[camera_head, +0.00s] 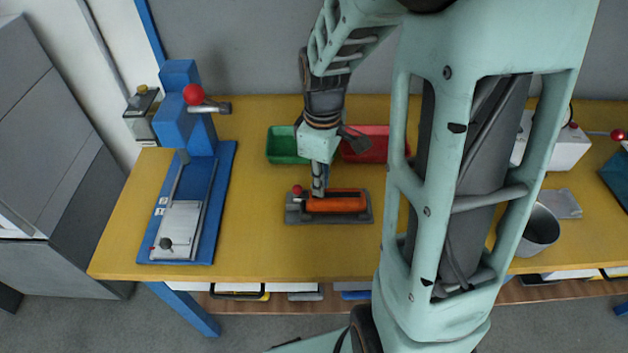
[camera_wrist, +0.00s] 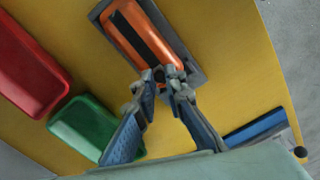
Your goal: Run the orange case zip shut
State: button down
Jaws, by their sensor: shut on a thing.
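The orange case (camera_head: 337,205) lies in a flat grey holder (camera_head: 300,217) on the yellow bench. In the wrist view the case (camera_wrist: 122,37) shows a dark strip along its top, which looks like the zip line. My gripper (camera_head: 318,193) is at the case's left end in the head view. In the wrist view my gripper (camera_wrist: 160,75) has its fingertips close together over the near end of the case. It is shut on a small dark piece there, apparently the zip pull, mostly hidden by the fingertips.
A green bin (camera_head: 283,145) and a red bin (camera_head: 366,143) stand behind the case. A blue press (camera_head: 182,120) with a red knob (camera_head: 193,94) is at left. A grey cup (camera_head: 541,232) is at right. The bench (camera_head: 255,250) is clear in front.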

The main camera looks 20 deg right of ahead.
jog(key=d, duration=0.2)
jog(key=s+d, duration=0.1)
jog(key=d, duration=0.2)
jog(key=s+d, duration=0.1)
jog(key=d, duration=0.2)
jog(key=shift+s, duration=0.1)
jog(key=shift+a, duration=0.1)
jog(key=c, duration=2)
grip_release()
jog(key=shift+o, duration=0.2)
notch_tip(320, 180, up, 12)
